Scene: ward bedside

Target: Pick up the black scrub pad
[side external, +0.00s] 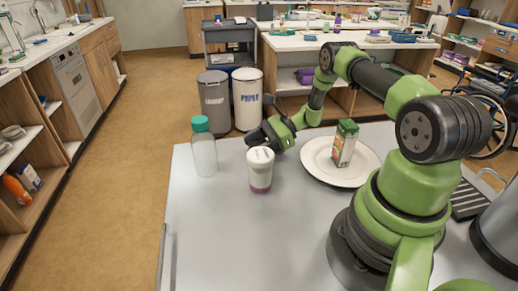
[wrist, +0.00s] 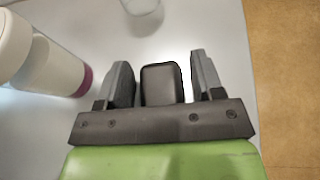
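The black scrub pad (wrist: 162,84) is a small dark block with rounded corners on the grey table. In the wrist view it lies between the two fingers of my gripper (wrist: 162,82). The fingers are apart, with a narrow gap of table showing on each side of the pad, so they do not appear to press on it. In the side view my gripper (side external: 262,134) is low near the table's far edge, behind the white cup, and I cannot make out the pad there.
A white cup with a purple base (side external: 260,170) stands close to my gripper, at left in the wrist view (wrist: 38,58). A clear bottle with a teal cap (side external: 203,150) stands farther left. A white plate (side external: 318,165) holds a juice carton (side external: 345,143). The table's front left is clear.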

